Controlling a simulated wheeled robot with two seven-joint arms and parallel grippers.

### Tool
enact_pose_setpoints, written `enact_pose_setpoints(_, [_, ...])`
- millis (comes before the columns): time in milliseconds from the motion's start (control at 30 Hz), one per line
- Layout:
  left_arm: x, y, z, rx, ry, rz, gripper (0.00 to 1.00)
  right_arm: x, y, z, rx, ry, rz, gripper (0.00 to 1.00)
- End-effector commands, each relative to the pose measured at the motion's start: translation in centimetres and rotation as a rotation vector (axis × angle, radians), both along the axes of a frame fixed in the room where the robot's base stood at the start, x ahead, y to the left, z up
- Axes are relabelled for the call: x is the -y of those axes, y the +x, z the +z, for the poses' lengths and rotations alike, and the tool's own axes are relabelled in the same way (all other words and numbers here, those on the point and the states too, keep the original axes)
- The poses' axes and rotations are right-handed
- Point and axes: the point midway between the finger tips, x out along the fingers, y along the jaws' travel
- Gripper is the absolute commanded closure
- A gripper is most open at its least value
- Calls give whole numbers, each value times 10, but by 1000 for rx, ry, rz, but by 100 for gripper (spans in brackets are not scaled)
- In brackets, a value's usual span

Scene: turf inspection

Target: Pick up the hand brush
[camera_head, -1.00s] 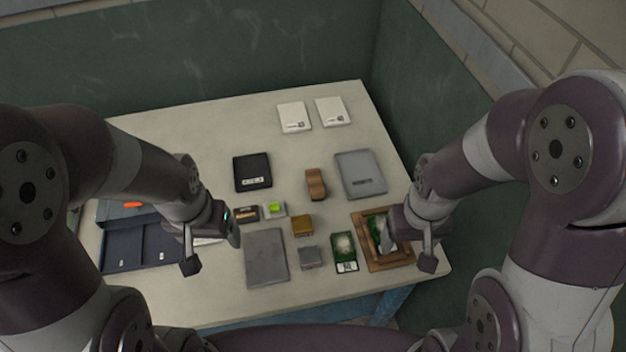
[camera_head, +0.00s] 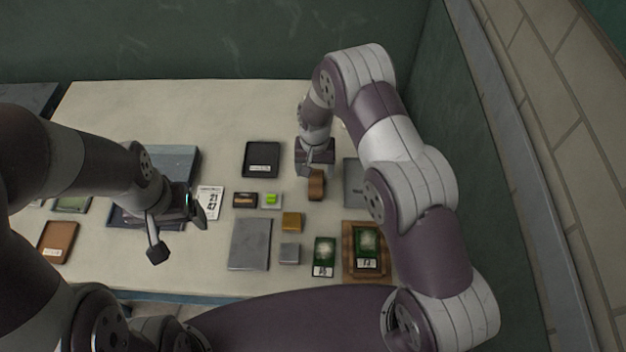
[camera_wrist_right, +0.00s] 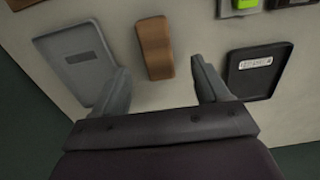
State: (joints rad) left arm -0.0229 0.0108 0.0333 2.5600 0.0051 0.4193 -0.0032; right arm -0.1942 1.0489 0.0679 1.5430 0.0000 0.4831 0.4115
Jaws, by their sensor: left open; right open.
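The hand brush, seen as a brown wooden block (camera_head: 316,186), lies on the table right of the black tray. In the right wrist view the brush (camera_wrist_right: 155,48) lies ahead of and between my spread fingers, nearer the left one. My right gripper (camera_wrist_right: 163,88) is open and empty; in the head view it (camera_head: 315,168) is just behind the brush, pointing down, and partly hides its far end. Whether it touches the brush I cannot tell. My left gripper (camera_head: 178,229) is open and empty over the left part of the table, beside a white number card (camera_head: 210,203).
A black tray (camera_head: 261,159) and a grey tray (camera_head: 354,184) flank the brush. Nearer are a grey plate (camera_head: 250,244), small blocks, a green card (camera_head: 324,256) and a wooden frame (camera_head: 348,262). A green wall (camera_head: 240,40) stands behind the table.

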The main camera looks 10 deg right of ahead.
Motion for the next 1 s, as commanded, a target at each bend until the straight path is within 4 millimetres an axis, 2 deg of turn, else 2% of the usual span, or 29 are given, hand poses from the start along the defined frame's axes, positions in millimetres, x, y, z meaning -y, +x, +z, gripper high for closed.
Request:
enact_pose_setpoints(267, [0, 0, 29, 0, 0, 0, 18, 0, -3, -34, -2, -1, 1, 26])
enact_pose_setpoints(400, [0, 0, 33, 0, 0, 0, 18, 0, -3, -58, 0, 0, 1, 26])
enact_pose_setpoints(633, [0, 0, 31, 0, 0, 0, 18, 0, -2, -63, 2, 1, 1, 26])
enact_pose_setpoints(667, [0, 0, 31, 0, 0, 0, 18, 0, -2, -63, 2, 1, 1, 29])
enact_pose_setpoints(800, [0, 0, 31, 0, 0, 0, 18, 0, -2, -63, 2, 1, 1, 74])
enact_pose_setpoints(833, [0, 0, 31, 0, 0, 0, 18, 0, -2, -63, 2, 1, 1, 83])
enact_pose_setpoints(1000, [0, 0, 31, 0, 0, 0, 18, 0, -2, -62, 2, 1, 1, 83])
